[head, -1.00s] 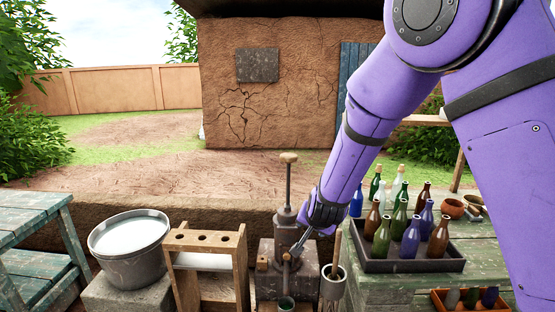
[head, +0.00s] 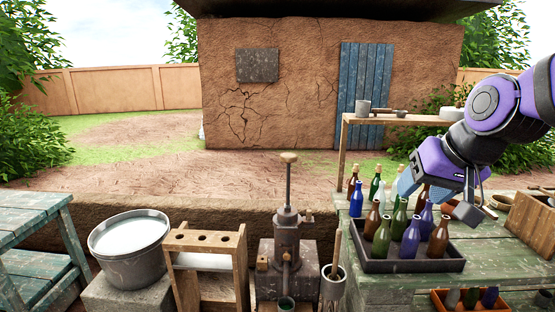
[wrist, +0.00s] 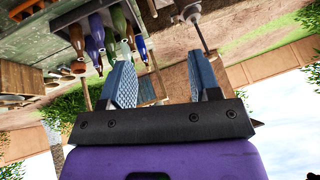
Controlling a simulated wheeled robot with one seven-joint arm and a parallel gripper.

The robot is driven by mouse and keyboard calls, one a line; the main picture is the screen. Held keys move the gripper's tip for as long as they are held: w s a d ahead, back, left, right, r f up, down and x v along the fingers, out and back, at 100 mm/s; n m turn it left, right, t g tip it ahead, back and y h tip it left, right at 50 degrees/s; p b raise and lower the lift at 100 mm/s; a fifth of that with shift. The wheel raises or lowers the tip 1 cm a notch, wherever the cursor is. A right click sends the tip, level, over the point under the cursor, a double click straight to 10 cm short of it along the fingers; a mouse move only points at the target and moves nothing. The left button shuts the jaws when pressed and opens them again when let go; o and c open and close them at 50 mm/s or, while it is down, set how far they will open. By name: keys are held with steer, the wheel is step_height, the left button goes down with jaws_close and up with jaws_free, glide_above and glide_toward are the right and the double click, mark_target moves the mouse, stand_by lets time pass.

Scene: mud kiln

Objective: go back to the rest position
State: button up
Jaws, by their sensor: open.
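My gripper (head: 408,187) is up at the right, behind and above the tray of bottles, at the end of my folded purple arm. In the wrist view my gripper (wrist: 160,82) shows two blue ridged fingers spread wide, with nothing between them. The wrist view is tilted, with sky at the lower right. In the head view the gripper overlaps some of the back bottles and partly hides them.
A dark tray (head: 412,266) of several coloured bottles stands on the green table (head: 483,248). A pump (head: 287,245), a wooden rack (head: 205,240) and a bucket (head: 128,262) stand in front. A shelf (head: 400,120) stands behind my gripper. A wooden box (head: 533,222) is far right.

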steer(key=s+d+r+n+h, duration=0.1)
steer(key=s+d, duration=0.4)
steer(key=s, duration=0.8)
steer(key=shift+s+d+r+g+h, duration=0.2)
steer(key=shift+s+r+g+h, duration=0.2)
steer(key=shift+h, duration=0.2)
